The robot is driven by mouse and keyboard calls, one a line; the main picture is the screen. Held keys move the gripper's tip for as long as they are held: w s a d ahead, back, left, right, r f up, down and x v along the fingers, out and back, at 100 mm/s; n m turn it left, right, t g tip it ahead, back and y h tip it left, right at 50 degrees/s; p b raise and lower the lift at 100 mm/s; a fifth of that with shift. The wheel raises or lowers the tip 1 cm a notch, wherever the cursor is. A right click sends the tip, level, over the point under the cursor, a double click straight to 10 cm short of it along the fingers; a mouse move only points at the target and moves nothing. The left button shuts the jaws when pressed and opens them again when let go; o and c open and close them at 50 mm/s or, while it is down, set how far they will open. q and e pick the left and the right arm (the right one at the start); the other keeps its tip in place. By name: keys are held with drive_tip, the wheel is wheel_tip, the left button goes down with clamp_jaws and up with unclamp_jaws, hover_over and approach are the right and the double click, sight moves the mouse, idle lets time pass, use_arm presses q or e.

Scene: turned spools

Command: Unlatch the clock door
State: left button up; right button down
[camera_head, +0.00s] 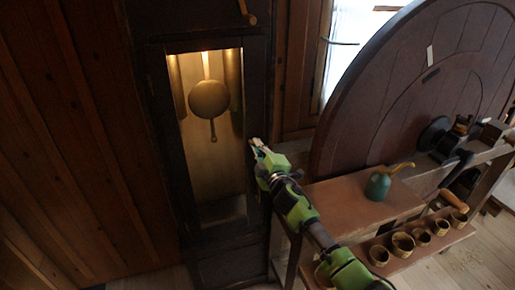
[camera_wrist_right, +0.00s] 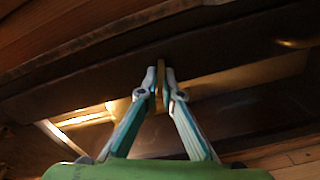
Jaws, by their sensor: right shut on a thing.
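The tall dark clock stands against the wall in the head view. Its narrow clock door (camera_head: 160,130) appears closed, with a lit opening showing a round brass pendulum (camera_head: 209,99). My right gripper (camera_head: 254,143) is at the right edge of the door, about mid-height. In the right wrist view, the fingertips of my right gripper (camera_wrist_right: 160,74) are closed on a small upright brass latch (camera_wrist_right: 160,88) at the dark door frame. The fingers hide part of the latch, so its exact angle is hard to tell. My left gripper is not in view.
Plank wall fills the left.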

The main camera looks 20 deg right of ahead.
drive_tip(key=shift+m, duration=6.7)
drive_tip(key=c, duration=2.2)
unclamp_jaws()
drive_tip(key=shift+s, duration=0.1)
drive_tip(key=s, duration=1.1)
drive_tip(key=shift+s+d, duration=0.2)
drive_tip(key=shift+s, duration=0.2)
